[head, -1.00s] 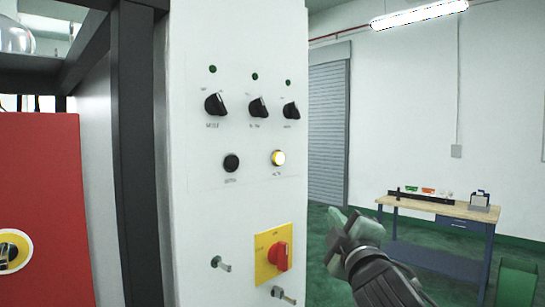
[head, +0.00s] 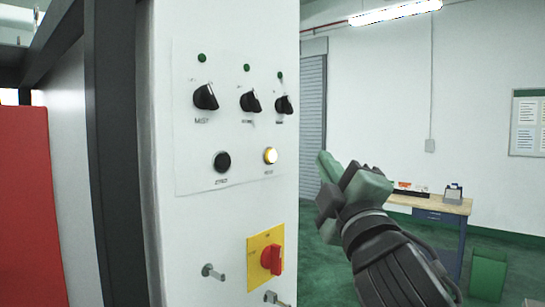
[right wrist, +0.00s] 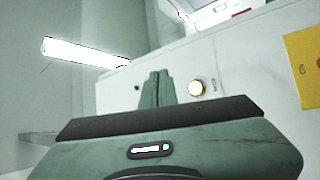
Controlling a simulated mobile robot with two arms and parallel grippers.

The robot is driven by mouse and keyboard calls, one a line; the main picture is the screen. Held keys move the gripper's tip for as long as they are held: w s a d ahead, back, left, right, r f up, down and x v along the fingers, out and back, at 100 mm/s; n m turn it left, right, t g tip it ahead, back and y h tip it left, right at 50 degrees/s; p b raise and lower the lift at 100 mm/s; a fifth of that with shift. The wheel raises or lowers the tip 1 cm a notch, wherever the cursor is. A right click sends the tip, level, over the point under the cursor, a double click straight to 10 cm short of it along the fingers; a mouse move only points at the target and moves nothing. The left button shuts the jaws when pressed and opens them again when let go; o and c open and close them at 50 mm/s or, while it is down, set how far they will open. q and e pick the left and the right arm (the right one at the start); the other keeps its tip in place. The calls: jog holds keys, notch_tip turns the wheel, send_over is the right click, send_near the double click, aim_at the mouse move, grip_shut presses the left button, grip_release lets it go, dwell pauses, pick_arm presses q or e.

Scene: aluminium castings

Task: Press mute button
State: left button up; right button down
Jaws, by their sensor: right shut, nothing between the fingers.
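The white control panel (head: 230,125) carries two push buttons: a black one (head: 222,162) at left and a lit yellow-white one (head: 270,155) at right. Their labels are too small to read surely, so I cannot tell which is mute. The lit button also shows in the right wrist view (right wrist: 196,88), just right of my fingertips. My right gripper (head: 333,172) is shut and empty, right of the panel and apart from the lit button in the head view. Its green fingers (right wrist: 156,89) point toward the panel face in the wrist view. My left gripper is out of view.
Three black knobs (head: 249,101) with green lamps sit above the buttons. A red rotary switch (head: 272,260) on a yellow plate and metal stubs (head: 213,272) protrude below. A workbench (head: 428,204) and green bin (head: 488,275) stand behind at right. Floor right of the cabinet looks open.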

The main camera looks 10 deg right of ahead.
jog(key=w+a, duration=0.5)
jog(key=w, duration=0.1)
jog(key=shift+w, duration=0.2)
jog(key=shift+w+a, duration=0.1)
dwell(1.9)
jog(key=shift+w+a, duration=0.2)
jog(key=shift+w+a, duration=0.25)
jog(key=shift+w, duration=0.1)
dwell(0.9)
jog(key=shift+s+d, duration=0.45)
jog(key=shift+s, duration=0.2)
jog(key=shift+s+d, duration=0.1)
jog(key=s+d, duration=0.1)
jog(key=s, duration=0.1)
jog(key=s+d, duration=0.1)
jog(key=d, duration=0.1)
jog(key=shift+s, duration=0.4)
